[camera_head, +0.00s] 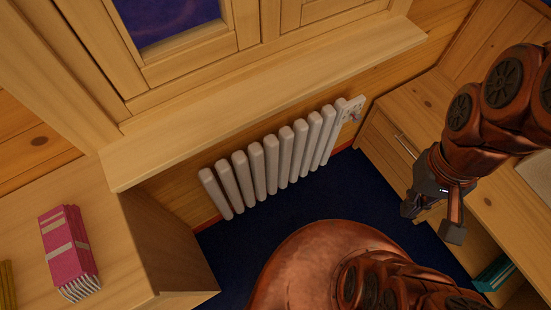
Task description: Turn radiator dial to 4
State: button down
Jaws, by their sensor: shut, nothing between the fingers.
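A white ribbed radiator (265,165) stands below the wooden window sill. At its right end is a pale plate (347,122) with a small dial (355,114) and tiny coloured marks. The dial's numbers and its setting are too small to read. My gripper (432,220) is at the right of the view, in front of the wooden cabinet and to the lower right of the dial. It is apart from the dial, shut and empty, and points downward in the picture.
The window sill (270,95) juts out above the radiator. A wooden cabinet with a drawer (400,135) stands right of the dial. Dark blue carpet (330,190) lies clear before the radiator. Teal books (494,272) sit lower right.

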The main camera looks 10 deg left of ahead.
aim_at(356, 118)
jog(key=u, duration=1.5)
jog(key=k, duration=0.35)
jog(key=z, duration=0.45)
